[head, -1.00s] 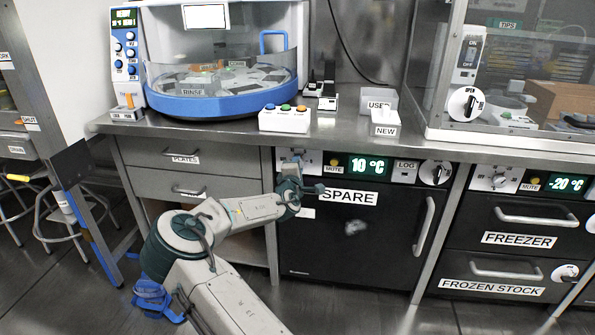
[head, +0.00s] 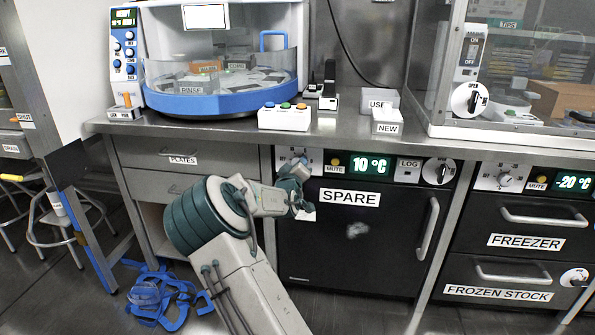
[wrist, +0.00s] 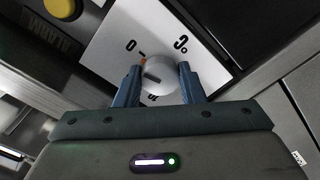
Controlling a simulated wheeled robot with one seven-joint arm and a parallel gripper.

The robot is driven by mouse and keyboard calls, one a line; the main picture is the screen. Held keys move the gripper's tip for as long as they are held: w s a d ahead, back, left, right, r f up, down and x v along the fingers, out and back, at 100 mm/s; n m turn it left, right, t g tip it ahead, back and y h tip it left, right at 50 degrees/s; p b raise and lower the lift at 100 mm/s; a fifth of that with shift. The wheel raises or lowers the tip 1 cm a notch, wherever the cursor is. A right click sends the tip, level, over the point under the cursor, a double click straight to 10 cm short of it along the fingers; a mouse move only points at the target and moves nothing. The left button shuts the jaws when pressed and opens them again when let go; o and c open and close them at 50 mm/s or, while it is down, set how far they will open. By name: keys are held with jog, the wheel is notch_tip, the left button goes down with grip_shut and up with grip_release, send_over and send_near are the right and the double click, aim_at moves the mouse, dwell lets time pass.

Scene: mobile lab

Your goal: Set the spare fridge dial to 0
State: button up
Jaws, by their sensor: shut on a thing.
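The black spare fridge (head: 350,235) stands under the bench, with its display (head: 368,166) reading 10 °C. Its dial panel (head: 286,155) is at the upper left of the fridge front, partly covered by my gripper (head: 303,170). In the wrist view the round white dial (wrist: 160,82) sits between the two fingers of my gripper (wrist: 159,82), which is shut on it. A dark pointer mark shows on the dial's left part. The 0 label is at its upper left, near an orange tick, and a C° label at upper right. Another label is partly hidden below.
A LOG switch (head: 407,170) and a door handle (head: 427,228) are on the fridge's right side. A drawer unit (head: 180,185) stands left. The freezer (head: 525,243) stands right. Blue straps lie on the floor.

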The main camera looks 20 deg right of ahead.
jog(key=shift+f+m+b, duration=0.1)
jog(key=shift+m+b, duration=0.4)
jog(key=shift+m, duration=0.7)
jog(key=o, duration=1)
jog(key=p+v, duration=0.3)
jog(key=v, duration=1)
jog(key=shift+s+a+p, duration=0.2)
jog(key=shift+s+p, duration=0.1)
jog(key=shift+s, duration=0.05)
